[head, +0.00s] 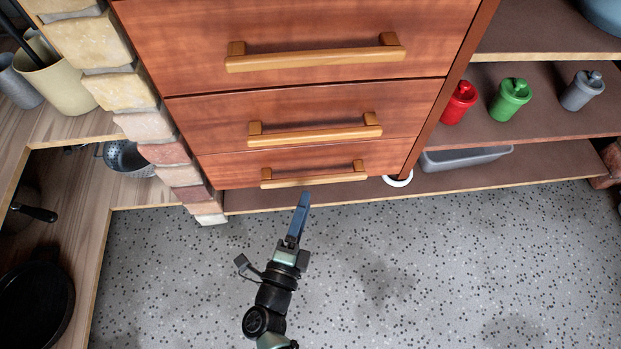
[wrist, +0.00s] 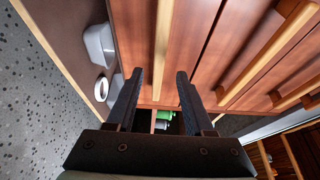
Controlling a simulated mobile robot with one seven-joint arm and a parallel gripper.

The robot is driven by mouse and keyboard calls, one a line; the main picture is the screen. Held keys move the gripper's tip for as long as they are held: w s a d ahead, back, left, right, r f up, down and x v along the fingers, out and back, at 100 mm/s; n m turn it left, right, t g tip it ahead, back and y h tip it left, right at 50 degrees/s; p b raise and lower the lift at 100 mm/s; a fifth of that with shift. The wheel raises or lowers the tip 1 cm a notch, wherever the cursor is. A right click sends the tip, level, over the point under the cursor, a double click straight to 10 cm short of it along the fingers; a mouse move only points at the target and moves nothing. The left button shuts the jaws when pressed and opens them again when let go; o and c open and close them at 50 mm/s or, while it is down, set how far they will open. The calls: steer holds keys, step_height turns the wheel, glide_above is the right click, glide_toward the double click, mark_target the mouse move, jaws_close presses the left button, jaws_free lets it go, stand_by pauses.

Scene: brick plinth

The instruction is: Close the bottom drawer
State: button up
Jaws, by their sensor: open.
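The bottom drawer (head: 231,172) has a reddish wood front and a tan bar handle (head: 315,179). It is the lowest of the drawers in the head view; how far out it stands is hard to tell. My gripper (head: 304,197) is just below that handle in the picture, with its blue fingers pointing at the drawer. In the wrist view my gripper (wrist: 160,74) has its two fingers apart with nothing held between them. A handle bar (wrist: 161,45) runs upright in that view beyond the fingertips. Contact with the drawer cannot be told.
A middle drawer (head: 220,111) and a top drawer (head: 180,50) stand above. A stone pillar (head: 145,127) borders them at left. The speckled floor (head: 440,270) is clear.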

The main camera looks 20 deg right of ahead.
steer(key=p+v, duration=0.1)
steer(key=v, duration=0.4)
stand_by(0.5)
